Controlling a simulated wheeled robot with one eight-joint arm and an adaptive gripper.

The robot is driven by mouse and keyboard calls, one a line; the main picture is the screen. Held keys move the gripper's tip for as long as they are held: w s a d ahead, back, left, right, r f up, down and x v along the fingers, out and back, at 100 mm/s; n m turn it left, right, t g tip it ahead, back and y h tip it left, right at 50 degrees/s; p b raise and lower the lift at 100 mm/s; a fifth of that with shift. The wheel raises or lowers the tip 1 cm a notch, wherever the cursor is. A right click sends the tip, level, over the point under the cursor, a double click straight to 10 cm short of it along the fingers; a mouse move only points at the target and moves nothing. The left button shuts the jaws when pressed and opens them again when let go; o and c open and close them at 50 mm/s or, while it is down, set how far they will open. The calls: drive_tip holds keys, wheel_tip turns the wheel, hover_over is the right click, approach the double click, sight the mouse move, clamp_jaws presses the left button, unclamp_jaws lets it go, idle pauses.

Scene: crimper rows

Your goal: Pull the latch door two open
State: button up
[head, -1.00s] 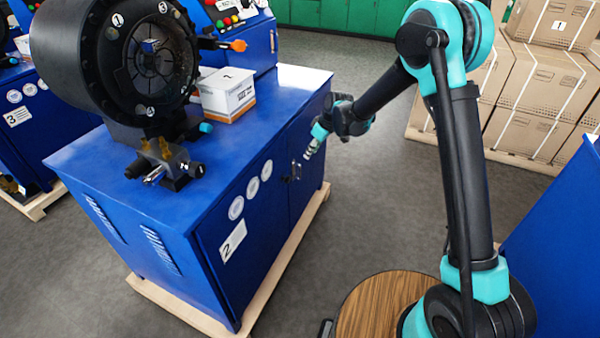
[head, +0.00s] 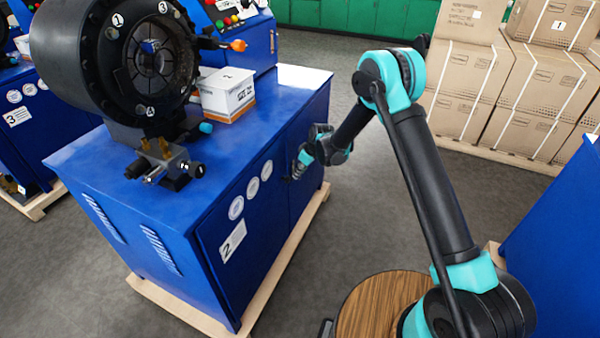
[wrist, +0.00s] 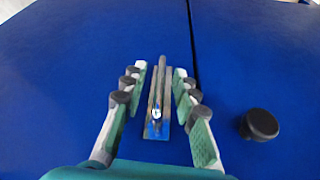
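The blue cabinet with a label 2 plate (head: 232,241) has two door panels facing my arm. In the wrist view, the door's latch handle (wrist: 157,100), a metal bar on a backplate, stands just left of the seam between the panels (wrist: 194,70). My gripper (wrist: 160,80) is open, with one finger on each side of the handle and visible gaps to it. In the head view my gripper (head: 299,168) is at the cabinet's front and hides the handle.
A round black knob (wrist: 262,124) sits right of the seam. A crimper (head: 120,60) and a white box (head: 226,92) stand on the cabinet. Stacked cartons (head: 530,95) are at the back right. Grey floor is clear between.

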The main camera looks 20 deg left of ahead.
drive_tip(key=shift+f, duration=0.1)
drive_tip(key=shift+c, duration=0.5)
clamp_jaws()
